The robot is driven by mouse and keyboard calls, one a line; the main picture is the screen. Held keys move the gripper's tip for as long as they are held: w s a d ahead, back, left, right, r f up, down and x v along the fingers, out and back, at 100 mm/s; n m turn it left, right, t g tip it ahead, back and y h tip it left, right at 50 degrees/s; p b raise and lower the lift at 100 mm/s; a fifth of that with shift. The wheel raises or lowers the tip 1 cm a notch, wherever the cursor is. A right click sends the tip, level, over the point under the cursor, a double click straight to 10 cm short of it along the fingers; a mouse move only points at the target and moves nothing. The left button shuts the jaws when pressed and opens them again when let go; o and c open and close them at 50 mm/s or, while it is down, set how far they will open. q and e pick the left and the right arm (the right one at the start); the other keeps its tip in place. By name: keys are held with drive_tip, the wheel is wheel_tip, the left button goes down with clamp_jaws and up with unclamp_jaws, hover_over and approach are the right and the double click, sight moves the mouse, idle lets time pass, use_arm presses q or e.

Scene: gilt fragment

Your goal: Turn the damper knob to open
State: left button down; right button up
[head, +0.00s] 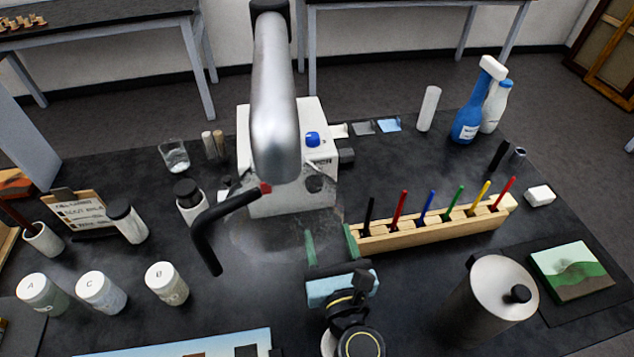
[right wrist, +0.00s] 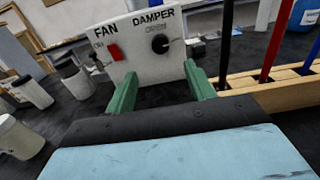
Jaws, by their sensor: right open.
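The damper knob (right wrist: 160,44) is a round black knob on the white front panel (right wrist: 130,50), under the word DAMPER. A short mark or lever shows at its right side; its exact setting is too small to tell. In the head view the knob (head: 314,184) is dark, on the front of the white unit (head: 290,206). My right gripper (head: 331,243) is open and empty, its green fingers pointing at the panel. In the right wrist view the gripper (right wrist: 161,80) has its fingertips apart, below and either side of the knob, not visibly touching it. My left gripper is not in view.
A red FAN switch (right wrist: 115,52) sits left of the knob. A silver extraction arm with a black handle (head: 205,235) hangs in front of the unit. A wooden rack (head: 430,228) of coloured sticks stands close right of my gripper. Several white jars (head: 100,292) stand at left.

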drive_tip(key=w+a, duration=0.2)
drive_tip(key=w, duration=0.9)
drive_tip(key=shift+w+a+p, duration=0.15)
drive_tip(key=shift+w+p, duration=0.05)
drive_tip(key=shift+p, duration=0.1)
drive_tip(key=shift+c, duration=0.8)
drive_tip(key=c, duration=0.8)
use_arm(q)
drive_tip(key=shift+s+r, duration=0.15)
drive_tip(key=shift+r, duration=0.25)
